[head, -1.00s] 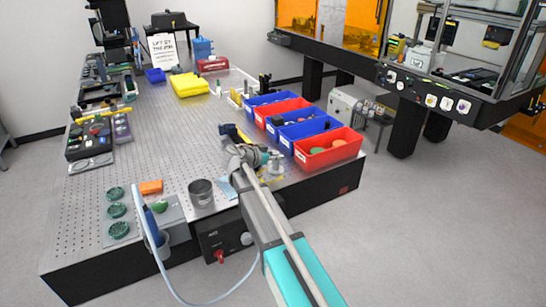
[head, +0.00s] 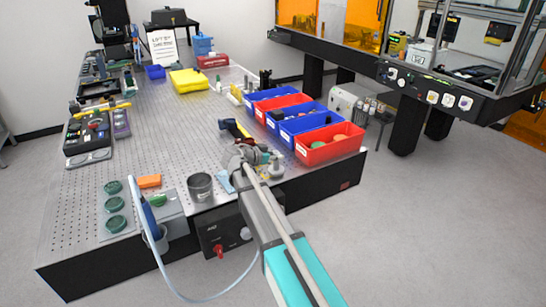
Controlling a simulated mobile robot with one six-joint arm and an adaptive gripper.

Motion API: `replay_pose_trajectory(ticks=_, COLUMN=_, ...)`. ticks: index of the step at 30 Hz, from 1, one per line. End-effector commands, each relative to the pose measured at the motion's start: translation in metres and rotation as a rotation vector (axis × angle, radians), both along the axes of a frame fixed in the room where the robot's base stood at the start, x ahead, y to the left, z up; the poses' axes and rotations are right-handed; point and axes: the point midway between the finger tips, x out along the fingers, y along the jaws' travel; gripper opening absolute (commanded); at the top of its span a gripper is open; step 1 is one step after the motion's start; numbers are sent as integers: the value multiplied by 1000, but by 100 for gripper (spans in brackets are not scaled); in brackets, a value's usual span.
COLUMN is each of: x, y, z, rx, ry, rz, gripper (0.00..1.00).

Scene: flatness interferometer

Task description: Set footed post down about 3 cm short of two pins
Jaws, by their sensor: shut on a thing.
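My gripper (head: 262,157) is low over the near right part of the perforated table, seen from behind and partly hidden by its own wrist. It is shut on a small metallic footed post (head: 277,171), which shows just right of the fingers with its round foot down. I cannot tell whether the foot touches the table. The two pins cannot be made out at this size; the arm may hide them.
Red and blue bins (head: 330,144) stand in a row just beyond and right of my gripper. A yellow-and-black tool (head: 236,129) lies behind it. The table (head: 150,150) is open further left.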

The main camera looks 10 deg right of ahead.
Motion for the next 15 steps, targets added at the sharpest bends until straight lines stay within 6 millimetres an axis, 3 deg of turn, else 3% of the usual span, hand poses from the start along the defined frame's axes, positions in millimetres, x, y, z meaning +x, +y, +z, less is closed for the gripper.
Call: replay_pose_trajectory(ticks=15, x=0, y=-1, z=-7, rx=-1, ry=0, rz=-1, gripper=0)
